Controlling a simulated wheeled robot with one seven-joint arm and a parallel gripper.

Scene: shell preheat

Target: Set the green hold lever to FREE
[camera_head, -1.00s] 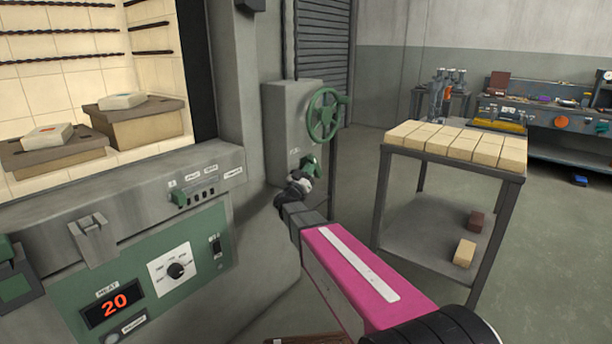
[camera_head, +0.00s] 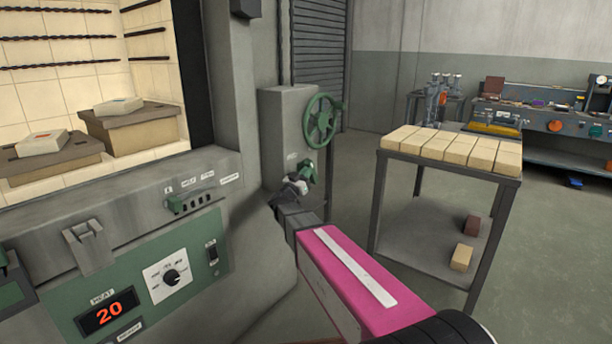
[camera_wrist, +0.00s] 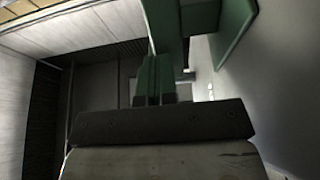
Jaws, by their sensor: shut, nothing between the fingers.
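The green hold lever (camera_head: 307,169) is a small green part on the grey box below the green handwheel, on the right side of the furnace. My gripper (camera_head: 297,186) is shut and empty, right at the lever's lower front. It partly hides the lever, and I cannot tell whether they touch. In the wrist view, green parts (camera_wrist: 200,17) stand close ahead, just beyond the shut fingers (camera_wrist: 155,80). The lever's setting and any FREE mark are too small to read.
The green handwheel (camera_head: 321,120) is just above the lever. The furnace panel (camera_head: 150,275), with a display reading 20, lies left. A table (camera_head: 440,168) bearing pale bricks stands right, with open floor around it. A workbench (camera_head: 545,118) is at the back right.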

